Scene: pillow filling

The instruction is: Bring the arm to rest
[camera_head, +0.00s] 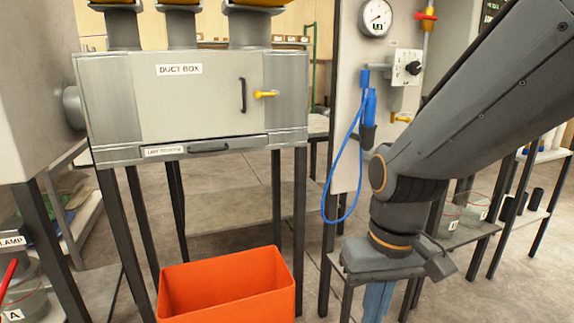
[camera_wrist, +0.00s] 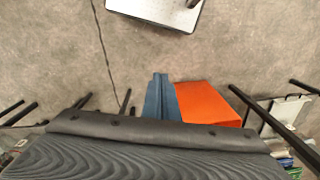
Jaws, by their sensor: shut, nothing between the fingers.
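My arm reaches in from the upper right of the head view and bends down at the wrist. My gripper (camera_head: 377,302) points downward, its blue fingers partly cut off by the bottom edge. The fingers also show in the wrist view (camera_wrist: 160,98), pressed together with nothing held between them. The gripper is to the right of an orange bin (camera_head: 228,286) in the head view. No contact between gripper and bin shows.
A grey duct box (camera_head: 200,105) on dark legs stands behind the bin. A panel with a gauge (camera_head: 375,17) and a blue hose (camera_head: 347,165) is behind my wrist. A low bench (camera_head: 470,245) stands at right. Floor (camera_head: 225,220) shows beneath the duct box.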

